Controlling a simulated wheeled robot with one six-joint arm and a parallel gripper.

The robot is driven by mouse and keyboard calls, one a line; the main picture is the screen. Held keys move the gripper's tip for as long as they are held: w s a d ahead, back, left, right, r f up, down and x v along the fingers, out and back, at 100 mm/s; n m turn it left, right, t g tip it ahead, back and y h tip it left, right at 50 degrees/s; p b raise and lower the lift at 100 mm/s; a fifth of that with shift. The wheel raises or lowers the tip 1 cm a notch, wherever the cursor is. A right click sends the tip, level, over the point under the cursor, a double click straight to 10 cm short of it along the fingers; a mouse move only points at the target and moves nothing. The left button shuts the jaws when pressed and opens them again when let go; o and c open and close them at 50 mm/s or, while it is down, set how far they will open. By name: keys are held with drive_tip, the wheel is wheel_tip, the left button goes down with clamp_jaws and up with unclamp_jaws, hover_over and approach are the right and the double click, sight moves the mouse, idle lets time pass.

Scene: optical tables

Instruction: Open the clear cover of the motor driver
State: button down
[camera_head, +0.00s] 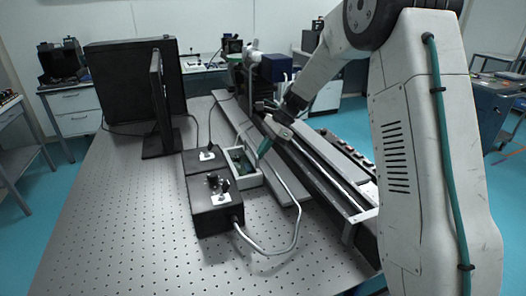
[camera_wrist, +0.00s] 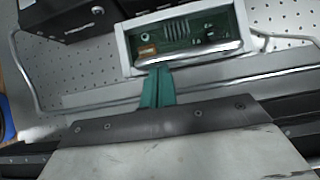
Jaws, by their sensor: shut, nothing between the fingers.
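The motor driver (camera_head: 243,166) is a small white box with a green circuit board inside, on the perforated table. It also shows in the wrist view (camera_wrist: 188,34), at the top, with the board visible from above. A glossy pale strip runs along its near edge; I cannot clearly make out the clear cover or how far it stands open. My gripper (camera_head: 264,148) has teal fingers and is just right of the box in the head view. In the wrist view the shut, empty fingers (camera_wrist: 157,70) point at the box's near edge; contact is unclear.
Two black boxes (camera_head: 213,200) with knobs or connectors stand left of the driver. A grey cable (camera_head: 298,222) loops around its right and front. A long rail stage (camera_head: 325,172) lies to the right under my arm. The table's front left is clear.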

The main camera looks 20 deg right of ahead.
drive_tip(key=shift+a+r+h, duration=0.2)
drive_tip(key=shift+r+h, duration=0.2)
drive_tip(key=a+r+h, duration=0.2)
drive_tip(key=a+h, duration=0.2)
drive_tip(key=a+r+h, duration=0.2)
drive_tip(key=a+h, duration=0.2)
drive_tip(key=h, duration=0.1)
drive_tip(key=a+r+h, duration=0.2)
drive_tip(key=a+h, duration=0.2)
drive_tip(key=h, duration=0.1)
drive_tip(key=shift+a+f, duration=0.15)
drive_tip(key=shift+a, duration=0.4)
idle(0.3)
